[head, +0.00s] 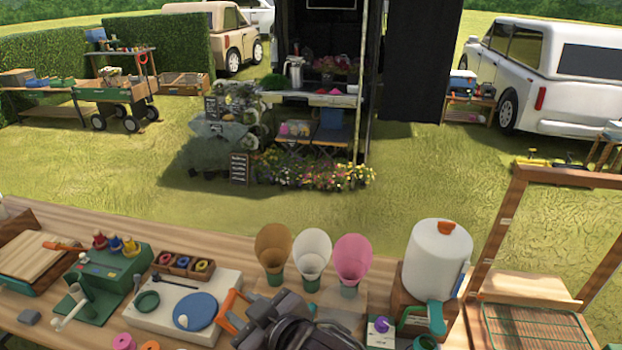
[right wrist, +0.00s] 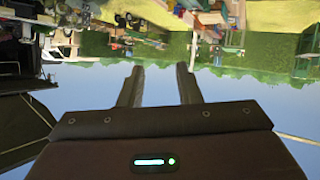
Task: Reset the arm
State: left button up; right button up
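My right gripper (head: 278,312) is dark grey and shows at the bottom middle of the head view, over the front part of the wooden table (head: 22,322). In the right wrist view its two fingers (right wrist: 158,76) stand apart with nothing between them. That view is upside down, with sky beyond the fingertips. In the head view an orange-handled tool (head: 231,308) is just left of the gripper; I cannot tell whether they touch. My left gripper is not in view.
A white roll (head: 438,255) and a wooden frame (head: 497,232) are to the right. A white board (head: 225,290) with a blue disc (head: 195,311) and a green device (head: 110,268) are to the left.

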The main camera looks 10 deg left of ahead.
jog(key=w+d+f+m+h, duration=0.1)
jog(key=d+f+m+h, duration=0.25)
jog(key=d, duration=0.55)
jog(key=w+d+f+m+h, duration=0.1)
jog(key=d+f+m+h, duration=0.25)
jog(key=d, duration=0.65)
jog(key=s+d+f+m+g+h, duration=0.1)
jog(key=s+d+f+m, duration=0.15)
jog(key=d, duration=0.35)
jog(key=s+d+f+m+g+h, duration=0.1)
jog(key=s+d+f+h, duration=0.1)
jog(key=s+d, duration=0.35)
jog(key=s+d+f+m+g+h, duration=0.1)
jog(key=s+d+f, duration=0.1)
jog(key=d, duration=0.6)
notch_tip(320, 180, down, 36)
jog(key=s+g+b, duration=0.2)
jog(key=b, duration=0.5)
jog(key=s+d+f+b, duration=0.1)
jog(key=s+f+b, duration=0.2)
jog(key=s+f, duration=0.7)
jog(key=s+d+f+g+b, duration=0.1)
jog(key=s+d+f+b, duration=0.1)
jog(key=s+f, duration=0.7)
notch_tip(320, 180, down, 7)
jog(key=shift+s+d+f+b, duration=0.1)
jog(key=shift+s+d+b, duration=0.25)
jog(key=shift+b, duration=0.4)
